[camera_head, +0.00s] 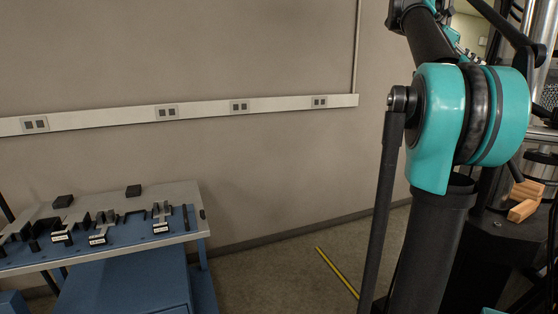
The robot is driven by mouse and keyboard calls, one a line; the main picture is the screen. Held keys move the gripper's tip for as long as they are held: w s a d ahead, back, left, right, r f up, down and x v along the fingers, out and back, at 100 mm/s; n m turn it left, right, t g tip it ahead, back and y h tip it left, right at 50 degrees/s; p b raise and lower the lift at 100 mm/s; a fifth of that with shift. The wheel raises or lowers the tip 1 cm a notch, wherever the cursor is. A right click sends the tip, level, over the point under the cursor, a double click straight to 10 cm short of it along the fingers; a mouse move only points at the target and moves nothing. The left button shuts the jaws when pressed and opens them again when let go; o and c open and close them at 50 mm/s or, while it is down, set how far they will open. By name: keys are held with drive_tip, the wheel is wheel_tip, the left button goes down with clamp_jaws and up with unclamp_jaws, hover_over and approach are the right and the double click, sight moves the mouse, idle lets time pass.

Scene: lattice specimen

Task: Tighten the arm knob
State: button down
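My gripper is not in view. I cannot pick out the arm knob with certainty. A machine with shiny metal columns (542,38) stands at the right edge, partly cut off by the frame and partly hidden behind a large teal and black arm link that I take to be mine. Black rods and fittings show around the machine's upper part, but they are too cropped or covered to tell a knob among them.
Wooden blocks (523,210) lie on the machine's black base (498,240). A blue workbench (130,285) with several metal fixtures stands at the lower left. A wall rail with sockets (205,108) runs behind. A yellow strip (338,273) marks otherwise open floor between bench and machine.

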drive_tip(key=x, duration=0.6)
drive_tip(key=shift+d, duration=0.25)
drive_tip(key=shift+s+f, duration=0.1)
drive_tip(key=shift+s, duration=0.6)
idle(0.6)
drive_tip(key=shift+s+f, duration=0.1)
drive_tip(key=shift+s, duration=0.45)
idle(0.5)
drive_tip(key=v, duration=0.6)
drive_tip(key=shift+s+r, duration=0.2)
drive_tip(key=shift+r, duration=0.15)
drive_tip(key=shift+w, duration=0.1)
